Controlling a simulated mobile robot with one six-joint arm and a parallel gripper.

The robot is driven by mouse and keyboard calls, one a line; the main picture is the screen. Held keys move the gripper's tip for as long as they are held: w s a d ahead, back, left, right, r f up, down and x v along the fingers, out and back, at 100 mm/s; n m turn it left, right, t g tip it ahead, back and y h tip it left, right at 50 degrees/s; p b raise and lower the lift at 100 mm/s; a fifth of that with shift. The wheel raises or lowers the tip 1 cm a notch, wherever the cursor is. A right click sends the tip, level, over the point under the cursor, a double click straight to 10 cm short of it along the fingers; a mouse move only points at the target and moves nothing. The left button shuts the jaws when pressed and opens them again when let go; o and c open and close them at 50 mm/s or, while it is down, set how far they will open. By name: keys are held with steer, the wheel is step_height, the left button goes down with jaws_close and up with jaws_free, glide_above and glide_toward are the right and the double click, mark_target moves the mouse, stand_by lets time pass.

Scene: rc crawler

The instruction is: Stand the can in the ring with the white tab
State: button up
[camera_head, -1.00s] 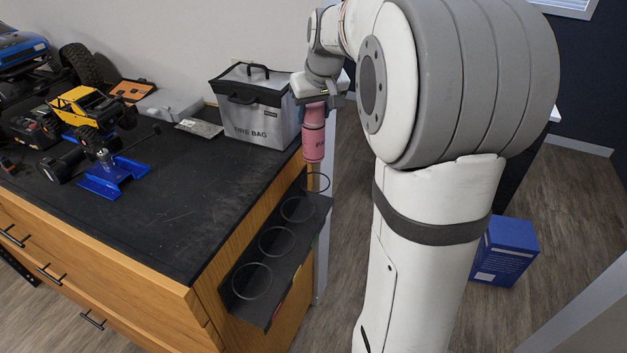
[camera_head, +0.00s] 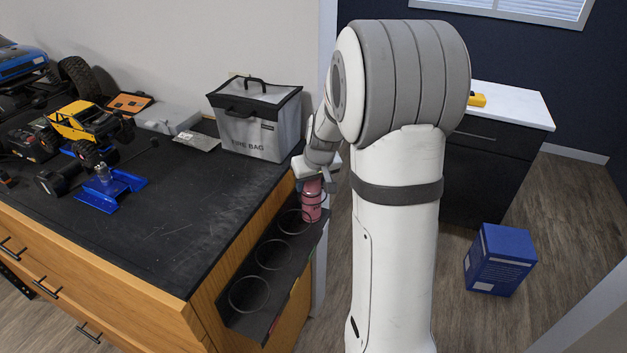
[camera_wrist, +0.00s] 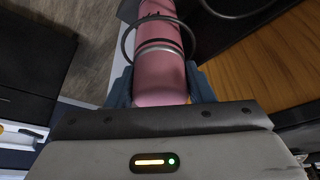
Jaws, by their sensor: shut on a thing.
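The pink can (camera_head: 311,205) is upright at the far end of the black ring rack (camera_head: 247,325) on the cabinet's side. My gripper (camera_head: 312,180) is shut on the can's upper part. In the wrist view, the can (camera_wrist: 161,72) is between my two fingers (camera_wrist: 161,90), and a thin dark ring (camera_wrist: 126,45) shows around it. The far ring appears to encircle the can; its seating on the rack floor cannot be told. The nearer rings (camera_head: 249,294), (camera_head: 273,254) and (camera_head: 294,222) are empty. I cannot make out the white tab.
A grey fire bag (camera_head: 258,125) stands on the black worktop (camera_head: 190,215) beside the rack's far end. A yellow model truck (camera_head: 85,125) and a blue stand (camera_head: 110,188) are further left. A blue box (camera_head: 500,260) stands on the floor at right.

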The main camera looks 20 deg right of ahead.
steer(key=shift+f+b, duration=0.15)
steer(key=shift+b, duration=0.15)
steer(key=o, duration=1.1)
steer(key=shift+s+r, duration=0.1)
steer(key=shift+r, duration=0.45)
steer(key=v, duration=1.1)
steer(key=shift+g, duration=0.8)
steer(key=s+a+f, duration=0.1)
steer(key=s+a, duration=0.2)
steer(key=s, duration=0.4)
steer(key=s+a+f, duration=0.1)
steer(key=s+a, duration=0.3)
steer(key=s, duration=0.4)
steer(key=s+a+f, duration=0.1)
steer(key=s+a, duration=0.3)
steer(key=s, duration=0.3)
steer(key=shift+s+f+b, duration=0.2)
steer(key=shift+s+b, duration=0.1)
steer(key=shift+b, duration=0.05)
